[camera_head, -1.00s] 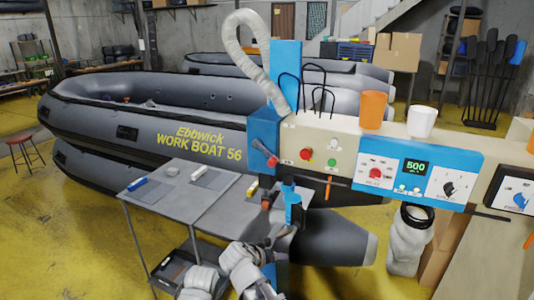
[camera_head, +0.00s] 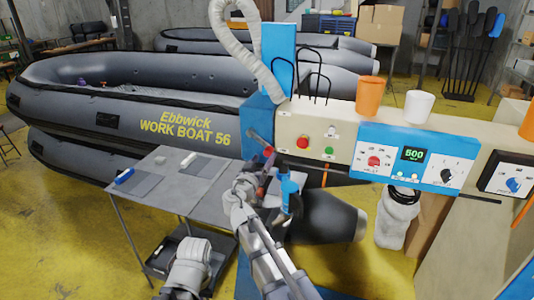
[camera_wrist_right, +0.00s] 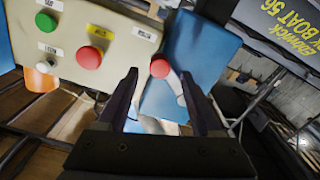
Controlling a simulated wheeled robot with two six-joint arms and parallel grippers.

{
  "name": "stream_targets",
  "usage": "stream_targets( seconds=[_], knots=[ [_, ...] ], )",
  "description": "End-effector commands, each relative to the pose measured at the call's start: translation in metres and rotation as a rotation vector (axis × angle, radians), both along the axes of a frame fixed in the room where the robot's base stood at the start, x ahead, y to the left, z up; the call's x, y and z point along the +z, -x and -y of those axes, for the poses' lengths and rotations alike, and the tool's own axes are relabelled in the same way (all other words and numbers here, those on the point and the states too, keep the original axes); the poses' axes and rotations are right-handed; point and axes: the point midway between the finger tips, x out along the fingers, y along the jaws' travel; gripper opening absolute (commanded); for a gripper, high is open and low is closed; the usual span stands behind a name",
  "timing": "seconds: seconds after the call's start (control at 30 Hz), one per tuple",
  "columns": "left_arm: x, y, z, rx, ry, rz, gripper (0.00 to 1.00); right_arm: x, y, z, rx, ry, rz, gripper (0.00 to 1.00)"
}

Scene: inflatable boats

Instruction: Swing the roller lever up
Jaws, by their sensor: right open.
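The roller lever is a grey rod (camera_head: 257,138) with a red ball knob (camera_head: 268,151), at the left end of the beige control panel beside the blue post. My right gripper (camera_head: 266,166) is just below and in front of the knob in the head view, partly hidden by its own wrist. In the right wrist view its two dark fingers (camera_wrist_right: 160,76) are apart and empty. The red knob (camera_wrist_right: 160,68) shows between the fingertips, with the rod (camera_wrist_right: 181,88) behind it; I cannot tell whether they touch.
The panel (camera_head: 300,122) carries a red button (camera_head: 302,143) and a green button (camera_head: 328,151) close to the lever. A blue fitting (camera_head: 290,190) stands right of my right gripper. A grey table (camera_head: 160,195) lies to the left, before the boat (camera_head: 130,95).

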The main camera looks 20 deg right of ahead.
Motion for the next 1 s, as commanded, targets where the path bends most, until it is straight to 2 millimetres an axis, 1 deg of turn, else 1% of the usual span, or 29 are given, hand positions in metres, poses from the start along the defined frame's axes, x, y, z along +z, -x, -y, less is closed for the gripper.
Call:
stream_targets(
  seconds=[0.03,0.1,0.3,0.43,0.7,1.0],
  knots=[
    [0.000,0.000,0.000,0.000,0.000,0.000,0.00,0.000,-0.010,0.005,-0.002,0.000,0.000,0.67],
    [0.000,0.000,0.000,0.000,0.000,0.000,0.00,0.000,-0.018,0.011,-0.002,0.000,0.000,0.67],
    [0.000,0.000,0.000,0.000,0.000,0.000,0.00,0.000,-0.034,0.022,-0.001,0.000,-0.001,0.67],
    [0.000,0.000,0.000,0.000,0.000,0.000,0.00,0.000,-0.037,0.025,-0.001,0.000,-0.001,0.67],
    [0.000,0.000,0.000,0.000,0.000,0.000,0.00,0.000,-0.037,0.025,0.000,-0.001,-0.001,0.66],
    [0.000,0.000,0.000,0.000,0.000,0.000,0.00,0.000,-0.037,0.025,-0.001,0.000,-0.001,0.32]
  ],
)
